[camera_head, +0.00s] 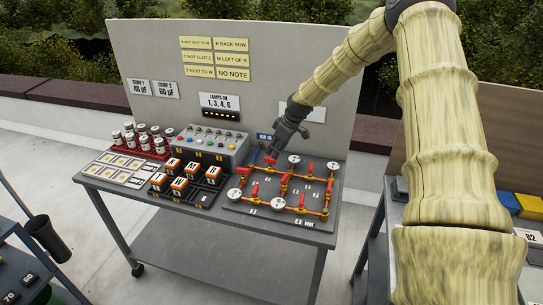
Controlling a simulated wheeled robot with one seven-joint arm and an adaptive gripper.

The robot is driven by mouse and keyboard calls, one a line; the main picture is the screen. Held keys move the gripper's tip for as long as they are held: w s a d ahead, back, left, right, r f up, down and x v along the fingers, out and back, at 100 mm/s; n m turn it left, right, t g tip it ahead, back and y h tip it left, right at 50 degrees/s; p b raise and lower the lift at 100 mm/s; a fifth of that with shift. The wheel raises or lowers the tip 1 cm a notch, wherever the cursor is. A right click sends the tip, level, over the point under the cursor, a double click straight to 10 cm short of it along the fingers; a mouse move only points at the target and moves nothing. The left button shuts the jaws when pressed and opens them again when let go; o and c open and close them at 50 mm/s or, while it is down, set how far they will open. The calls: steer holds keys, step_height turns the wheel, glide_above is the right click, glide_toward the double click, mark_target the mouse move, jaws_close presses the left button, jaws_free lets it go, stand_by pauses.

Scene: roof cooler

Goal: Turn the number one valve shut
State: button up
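The valve board (240,212) lies at the right end of the grey cart top. It carries copper-coloured pipes, several red valve handles and round white gauges. Small number tags sit beside the pipes, but they are too small to read, so I cannot tell which valve is number one. My gripper (272,154) reaches down from the upper right over the board's back left part. Its dark fingers are close to a red handle (269,160). I cannot tell whether they touch it, or whether they are open or shut.
An upright grey panel with labels (180,60) closes off the back. Another bench (490,245) stands at the right.

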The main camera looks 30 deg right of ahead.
mark_target(271, 159)
steer(key=shift+p+x, duration=0.75)
steer(key=shift+x, duration=1.85)
steer(key=shift+c, duration=0.4)
jaws_close()
